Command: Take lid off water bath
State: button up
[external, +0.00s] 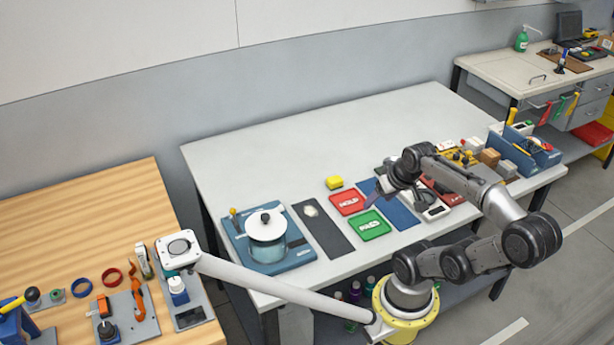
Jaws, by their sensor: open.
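The water bath (268,252) is a round, glassy teal vessel on a blue base plate (299,254) at the left of the white table. Its white lid (266,228) sits on top, with a dark round knob (265,217) in the middle.
A dark mat (324,235) with a small pale item lies right of the bath. A blue bin (535,152) stands far right. The table's back is clear.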

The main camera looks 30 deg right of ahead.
jog(key=w+a+r+m+g, duration=0.1)
jog(key=w+a+r+m, duration=0.15)
jog(key=m, duration=0.25)
jog(key=w+a+r+m+y, duration=0.1)
jog(key=w+r+m, duration=0.1)
jog(key=r+m, duration=0.3)
jog(key=w+a+r+m+g, duration=0.1)
jog(key=w+a+r+m, duration=0.15)
jog(key=m, duration=0.35)
jog(key=m+g, duration=0.2)
jog(key=g, duration=0.2)
send_over(265, 215)
notch_tip(265, 215, down, 10)
jog(key=shift+d+r, duration=0.1)
jog(key=shift+s+f, duration=0.1)
jog(key=shift+f, duration=2.9)
